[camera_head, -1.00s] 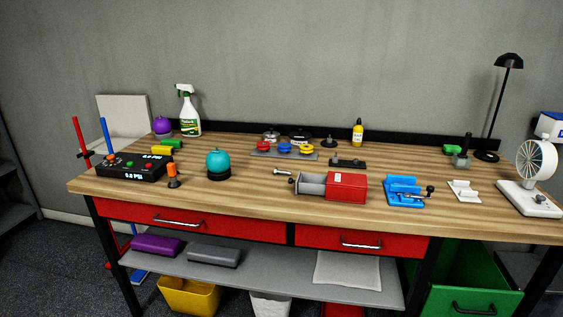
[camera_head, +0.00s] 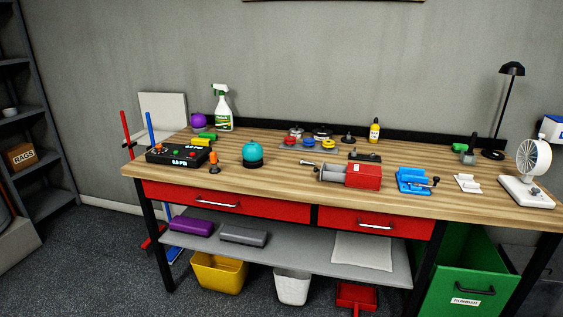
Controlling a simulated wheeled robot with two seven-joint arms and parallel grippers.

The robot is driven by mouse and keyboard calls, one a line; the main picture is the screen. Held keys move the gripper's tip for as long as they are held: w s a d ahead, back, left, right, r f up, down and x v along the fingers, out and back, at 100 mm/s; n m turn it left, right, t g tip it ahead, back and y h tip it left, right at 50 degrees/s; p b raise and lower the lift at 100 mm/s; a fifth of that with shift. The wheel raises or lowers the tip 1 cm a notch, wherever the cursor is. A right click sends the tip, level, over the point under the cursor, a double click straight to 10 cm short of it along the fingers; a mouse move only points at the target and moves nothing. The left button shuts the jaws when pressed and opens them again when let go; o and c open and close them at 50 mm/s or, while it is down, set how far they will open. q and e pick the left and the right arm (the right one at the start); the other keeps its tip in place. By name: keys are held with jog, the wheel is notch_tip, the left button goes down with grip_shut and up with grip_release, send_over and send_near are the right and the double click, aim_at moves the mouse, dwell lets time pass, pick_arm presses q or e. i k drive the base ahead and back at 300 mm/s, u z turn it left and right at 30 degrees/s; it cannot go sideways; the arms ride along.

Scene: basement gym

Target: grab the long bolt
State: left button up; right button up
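A small silver bolt-like piece (camera_head: 308,163) lies on the wooden workbench (camera_head: 470,208), just left of and behind the red and grey box (camera_head: 362,174). It is small in the picture, so its full length and shape are hard to tell. No other piece that I can make out as a long bolt shows. Neither of my grippers is in the head view.
Left of the bolt stand a teal ball on a black base (camera_head: 253,152), an orange-topped piece (camera_head: 214,163) and a black control box (camera_head: 178,155). A blue vise (camera_head: 413,181) and a white fan (camera_head: 528,172) are to the right. Open floor lies in front.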

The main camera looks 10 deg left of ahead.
aim_at(310, 163)
jog(key=u, duration=0.75)
jog(key=i, duration=0.9)
jog(key=u, duration=0.45)
jog(key=i, duration=1.1)
jog(key=z, duration=0.5)
